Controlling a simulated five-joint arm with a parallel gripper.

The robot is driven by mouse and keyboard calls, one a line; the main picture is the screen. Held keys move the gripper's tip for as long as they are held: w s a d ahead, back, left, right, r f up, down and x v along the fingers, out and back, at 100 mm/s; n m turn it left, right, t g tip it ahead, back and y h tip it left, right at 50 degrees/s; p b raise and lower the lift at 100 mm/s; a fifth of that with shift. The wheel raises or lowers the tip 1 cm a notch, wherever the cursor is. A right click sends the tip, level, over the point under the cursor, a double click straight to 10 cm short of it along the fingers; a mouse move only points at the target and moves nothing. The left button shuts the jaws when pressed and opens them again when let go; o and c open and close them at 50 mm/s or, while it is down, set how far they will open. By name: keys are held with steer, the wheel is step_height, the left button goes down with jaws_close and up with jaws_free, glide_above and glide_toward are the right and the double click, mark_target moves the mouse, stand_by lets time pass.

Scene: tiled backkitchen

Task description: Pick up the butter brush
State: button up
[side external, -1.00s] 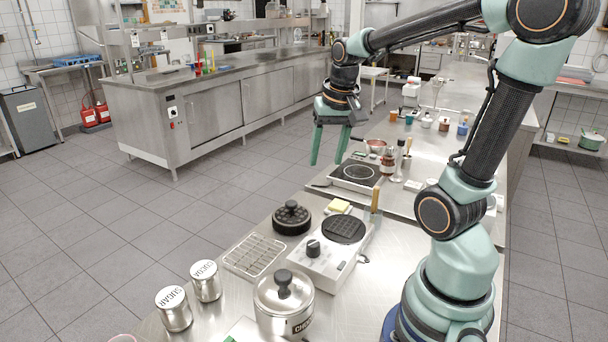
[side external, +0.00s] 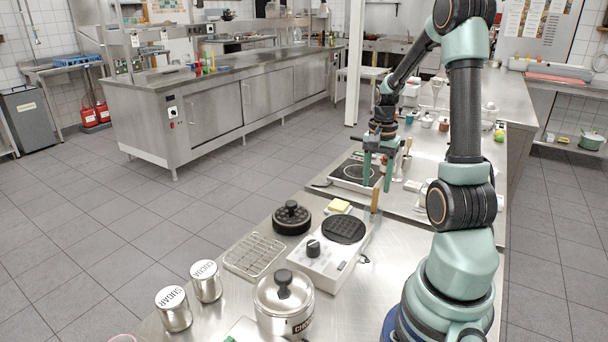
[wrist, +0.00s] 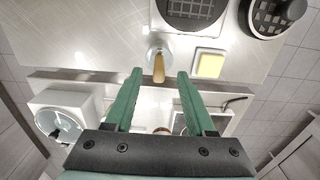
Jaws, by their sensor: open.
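The butter brush, seen as an upright light-wood handle (side external: 375,198), stands at the back edge of the near steel counter beside the waffle iron. In the wrist view the handle appears between the two fingertips (wrist: 159,75), with gaps on both sides.
The waffle iron (side external: 325,258) and its round black lid (side external: 291,219) are close by. A yellow butter block (side external: 339,205) lies on a white dish left of the brush. A hot plate (side external: 354,172) stands behind, across a gap between counters. A lidded pot (side external: 284,305) is nearer.

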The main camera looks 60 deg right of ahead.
mark_target(374, 212)
steer(key=shift+d+f, duration=0.2)
steer(key=shift+f, duration=2.55)
jaws_close()
